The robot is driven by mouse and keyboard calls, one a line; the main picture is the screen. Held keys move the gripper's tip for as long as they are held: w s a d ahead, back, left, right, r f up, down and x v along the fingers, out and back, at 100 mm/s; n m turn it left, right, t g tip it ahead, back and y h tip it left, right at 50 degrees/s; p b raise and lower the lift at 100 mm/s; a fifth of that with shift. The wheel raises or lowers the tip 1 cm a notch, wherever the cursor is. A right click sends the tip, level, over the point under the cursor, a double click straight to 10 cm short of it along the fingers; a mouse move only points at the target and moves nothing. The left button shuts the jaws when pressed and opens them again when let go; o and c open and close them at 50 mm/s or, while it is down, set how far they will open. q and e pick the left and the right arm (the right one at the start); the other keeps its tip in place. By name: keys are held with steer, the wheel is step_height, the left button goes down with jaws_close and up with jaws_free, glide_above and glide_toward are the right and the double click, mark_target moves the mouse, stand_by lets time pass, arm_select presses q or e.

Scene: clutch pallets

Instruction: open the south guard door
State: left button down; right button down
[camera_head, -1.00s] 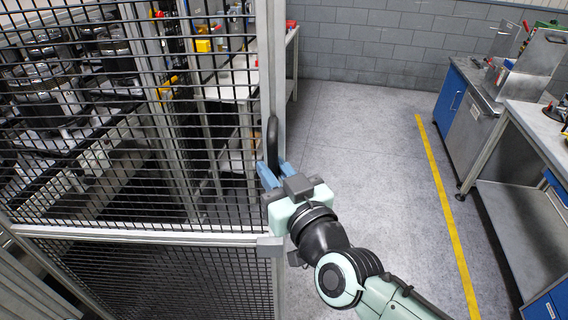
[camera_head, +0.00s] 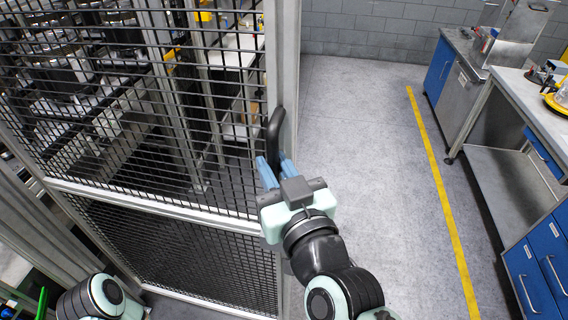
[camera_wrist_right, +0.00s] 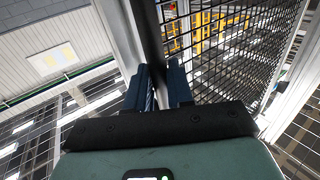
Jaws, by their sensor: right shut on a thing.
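The guard door (camera_head: 160,208) is a grey-framed panel of black mesh, standing at a slant in the left half of the head view. Its black handle (camera_head: 275,132) is on the upright at the door's right edge. My right gripper (camera_head: 274,168) has its blue fingers shut on the lower part of this handle. In the right wrist view the fingers (camera_wrist_right: 160,85) stand either side of the dark handle (camera_wrist_right: 153,50); the grip itself is partly hidden. My left gripper is not in view; only part of my left arm shows at the lower left.
Machinery (camera_head: 80,75) stands behind the mesh. Bare grey floor (camera_head: 360,170) lies right of the door, with a yellow line (camera_head: 440,185) on it. Benches with blue cabinets (camera_head: 535,275) stand along the right side. A grey block wall (camera_head: 370,35) closes the back.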

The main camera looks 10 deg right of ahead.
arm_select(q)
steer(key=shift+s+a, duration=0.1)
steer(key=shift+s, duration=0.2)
arm_select(e)
steer(key=shift+s+a+r, duration=0.1)
steer(key=shift+s+a, duration=0.35)
steer(key=shift+s, duration=0.1)
steer(key=c, duration=1.3)
jaws_free()
steer(key=shift+o, duration=1)
steer(key=shift+w+a, duration=0.15)
steer(key=shift+a, duration=0.05)
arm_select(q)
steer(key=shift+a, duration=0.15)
arm_select(e)
steer(key=shift+d, duration=0.2)
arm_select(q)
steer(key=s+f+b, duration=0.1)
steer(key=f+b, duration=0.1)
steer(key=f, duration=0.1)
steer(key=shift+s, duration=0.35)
arm_select(e)
steer(key=v, duration=1.3)
